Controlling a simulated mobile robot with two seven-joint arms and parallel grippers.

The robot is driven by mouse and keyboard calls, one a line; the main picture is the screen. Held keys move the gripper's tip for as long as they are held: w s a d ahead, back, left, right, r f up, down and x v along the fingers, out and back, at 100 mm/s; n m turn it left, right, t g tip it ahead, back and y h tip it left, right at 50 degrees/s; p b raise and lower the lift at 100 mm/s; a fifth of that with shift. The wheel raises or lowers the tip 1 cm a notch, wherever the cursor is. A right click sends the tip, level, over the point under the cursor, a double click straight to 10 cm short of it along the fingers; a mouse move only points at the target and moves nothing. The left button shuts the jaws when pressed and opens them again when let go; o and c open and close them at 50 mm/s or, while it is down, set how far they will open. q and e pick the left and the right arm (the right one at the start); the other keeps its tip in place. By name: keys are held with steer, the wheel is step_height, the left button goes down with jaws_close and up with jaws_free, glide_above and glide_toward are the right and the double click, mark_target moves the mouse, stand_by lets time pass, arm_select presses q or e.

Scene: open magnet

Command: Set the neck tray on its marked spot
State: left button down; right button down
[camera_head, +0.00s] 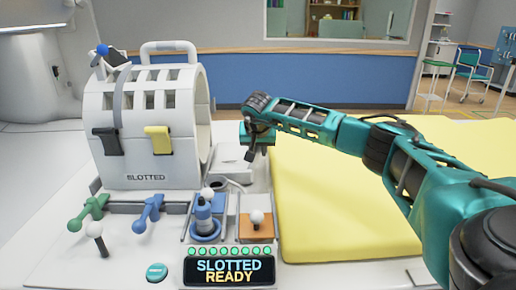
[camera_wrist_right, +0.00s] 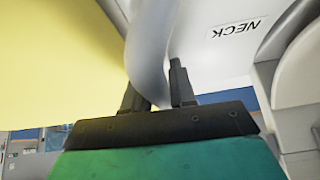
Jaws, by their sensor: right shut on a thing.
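My right gripper (camera_head: 250,156) comes in from the right on a teal arm and points down between the slotted white coil housing and the yellow pad. In the right wrist view my right gripper (camera_wrist_right: 156,88) is shut on a white curved part (camera_wrist_right: 151,45), which looks like a handle of the neck tray. A white surface with an upside-down "NECK" label (camera_wrist_right: 234,27) lies just beyond it; I cannot tell whether this is the tray or its spot. In the head view a low white slab (camera_head: 230,163) shows beside the gripper, partly hidden by it. My left gripper is not in view.
The slotted white housing (camera_head: 150,110) stands close left of the gripper. The yellow pad (camera_head: 345,205) lies to the right under my arm. In front are levers, a blue knob (camera_head: 205,215), an orange plate (camera_head: 256,229) and a display (camera_head: 229,271) reading "SLOTTED READY".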

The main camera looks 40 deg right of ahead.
steer(key=shift+f, duration=0.35)
steer(key=c, duration=0.8)
jaws_free()
steer(key=shift+c, duration=0.2)
steer(key=p+v, duration=0.1)
steer(key=v, duration=1.2)
steer(key=shift+w, duration=0.1)
